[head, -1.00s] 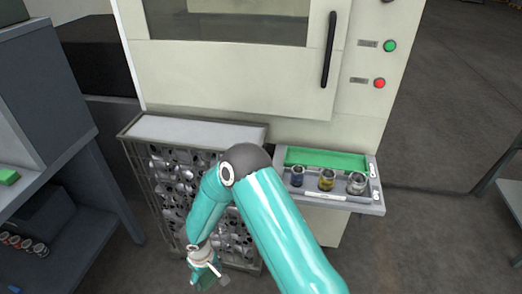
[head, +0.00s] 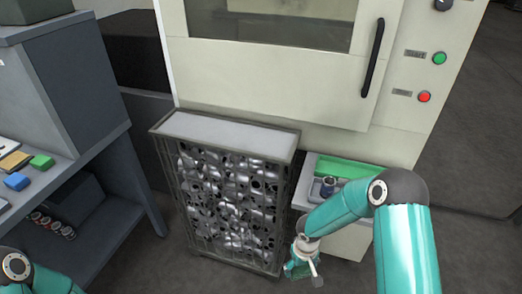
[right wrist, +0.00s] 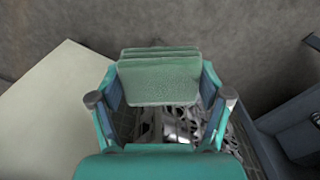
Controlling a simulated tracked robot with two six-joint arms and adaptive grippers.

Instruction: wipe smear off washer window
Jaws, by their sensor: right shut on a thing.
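The washer is the cream cabinet with a dark window (head: 270,22) at the top of the head view; only the lower part of the window shows. I cannot make out a smear on it. My right gripper (head: 298,270) is low in front of the washer, beside the crate of metal parts and well below the window. In the right wrist view it is shut on a folded green cloth (right wrist: 160,82), held between both fingers. My left arm shows at the bottom left corner of the head view, but its gripper is out of the picture.
A wire crate (head: 181,200) full of metal parts stands against the washer front. A tray with a green pad (head: 345,167) and a jar (head: 328,186) is right of it, partly behind my right arm. The door handle (head: 373,58) sticks out. A grey bench (head: 95,140) is at left.

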